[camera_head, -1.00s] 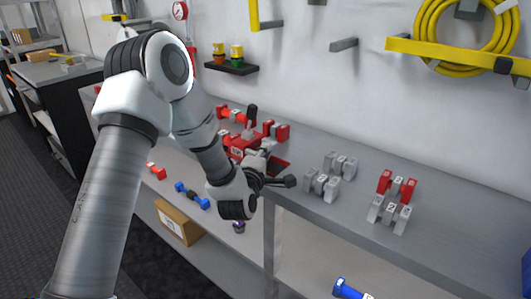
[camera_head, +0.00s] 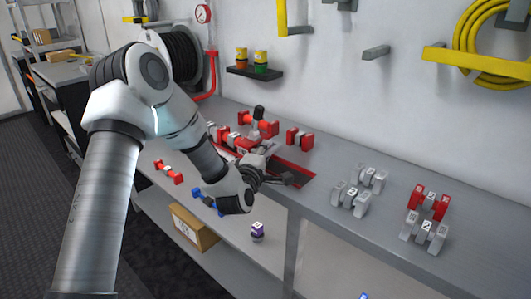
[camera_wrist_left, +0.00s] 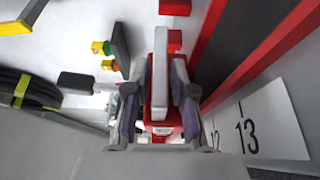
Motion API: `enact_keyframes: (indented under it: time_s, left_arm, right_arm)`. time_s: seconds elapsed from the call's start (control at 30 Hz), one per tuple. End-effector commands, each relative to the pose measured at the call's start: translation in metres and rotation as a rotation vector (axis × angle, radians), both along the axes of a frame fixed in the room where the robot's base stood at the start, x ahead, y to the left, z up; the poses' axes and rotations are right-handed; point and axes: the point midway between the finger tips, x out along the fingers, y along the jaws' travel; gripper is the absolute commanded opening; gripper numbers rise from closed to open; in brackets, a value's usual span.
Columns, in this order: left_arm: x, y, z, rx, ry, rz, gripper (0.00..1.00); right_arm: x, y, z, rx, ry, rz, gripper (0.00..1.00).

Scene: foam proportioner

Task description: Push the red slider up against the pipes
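The red slider (camera_head: 241,143) is on the bench, mostly hidden by my left gripper in the head view. In the left wrist view a red part (camera_wrist_left: 161,128) with an upright grey bar (camera_wrist_left: 160,75) lies between my fingers. My left gripper (camera_head: 262,167) is over the red-edged dark slot (camera_head: 298,172); in the wrist view its fingers (camera_wrist_left: 160,100) stand close on either side of the bar. I cannot tell whether they grip it. Red and grey pipe pieces (camera_head: 258,122) stand behind and left of the slot. My right gripper is not in view.
Grey fittings (camera_head: 350,198) and red fittings (camera_head: 427,203) stand on the bench at the right. A wall shelf (camera_head: 254,73) holds small yellow-topped containers. A cardboard box (camera_head: 194,228) and a purple item (camera_head: 257,231) are on the lower shelf.

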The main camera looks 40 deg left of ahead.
Motion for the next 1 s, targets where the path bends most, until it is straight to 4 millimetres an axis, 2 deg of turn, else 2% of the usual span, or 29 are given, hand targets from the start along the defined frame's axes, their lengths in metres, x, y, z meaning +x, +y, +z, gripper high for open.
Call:
enact_keyframes:
  time_s: [0.17,0.5,0.6,0.73,1.0]
  left_arm:
    - [-0.014,-0.005,-0.001,-0.001,0.003,-0.001,0.24]
    - [-0.093,-0.027,-0.002,-0.006,0.002,0.002,0.24]
    - [-0.108,-0.031,-0.002,-0.005,0.002,0.002,0.24]
    - [-0.115,-0.033,-0.002,-0.003,0.0,0.003,0.24]
    - [-0.114,-0.033,-0.002,-0.003,-0.001,0.003,0.24]
  right_arm:
    - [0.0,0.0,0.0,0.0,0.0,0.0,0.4]
    - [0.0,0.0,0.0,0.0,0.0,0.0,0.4]
    - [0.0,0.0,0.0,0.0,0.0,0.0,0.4]
    - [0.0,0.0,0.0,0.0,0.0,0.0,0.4]
    - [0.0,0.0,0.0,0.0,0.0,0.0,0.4]
